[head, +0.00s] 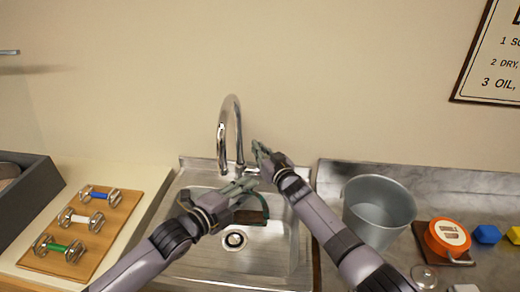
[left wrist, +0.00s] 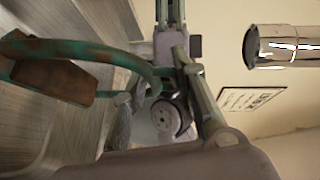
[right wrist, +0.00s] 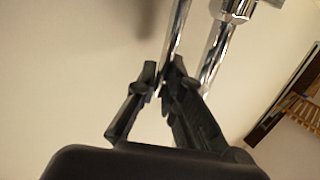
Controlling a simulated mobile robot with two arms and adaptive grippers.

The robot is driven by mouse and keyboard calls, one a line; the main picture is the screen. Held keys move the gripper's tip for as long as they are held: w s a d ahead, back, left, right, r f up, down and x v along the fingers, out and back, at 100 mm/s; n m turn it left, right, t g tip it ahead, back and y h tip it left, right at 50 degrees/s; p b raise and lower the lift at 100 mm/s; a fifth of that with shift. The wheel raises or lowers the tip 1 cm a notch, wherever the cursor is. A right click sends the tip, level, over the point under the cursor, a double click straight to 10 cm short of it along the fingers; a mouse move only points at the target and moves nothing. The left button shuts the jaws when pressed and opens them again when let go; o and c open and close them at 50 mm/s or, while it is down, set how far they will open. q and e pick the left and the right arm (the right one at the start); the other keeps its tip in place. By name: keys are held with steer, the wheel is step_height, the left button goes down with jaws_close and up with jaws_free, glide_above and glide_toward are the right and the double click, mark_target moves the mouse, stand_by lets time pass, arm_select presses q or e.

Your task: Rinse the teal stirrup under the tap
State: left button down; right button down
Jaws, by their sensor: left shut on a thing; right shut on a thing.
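The teal stirrup (head: 252,215) hangs over the sink basin, below and just right of the tap spout in the head view. In the left wrist view the stirrup (left wrist: 105,52) shows a teal arch and a brown part. My left gripper (head: 246,184) is shut on it. The chrome tap (head: 232,105) stands at the back of the sink with its spout curved forward; no water stream is visible. My right gripper (head: 258,150) is right of the tap. In the right wrist view its fingertips (right wrist: 163,75) close on a thin chrome rod, apparently the tap lever (right wrist: 178,30).
The steel sink (head: 195,262) has a round drain (head: 235,239). Right are a grey bucket (head: 378,215), an orange tin (head: 447,238) and a blue block (head: 487,234). Left are a wooden board (head: 60,262) with several chrome pieces and a dark box (head: 35,190).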

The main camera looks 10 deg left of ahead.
stand_by(0.4)
steer(key=shift+s+n+t+y, duration=0.4)
steer(key=shift+s+t, duration=0.1)
steer(key=shift+s, duration=0.15)
steer(key=c, duration=1.7)
jaws_free()
steer(key=v, duration=1.2)
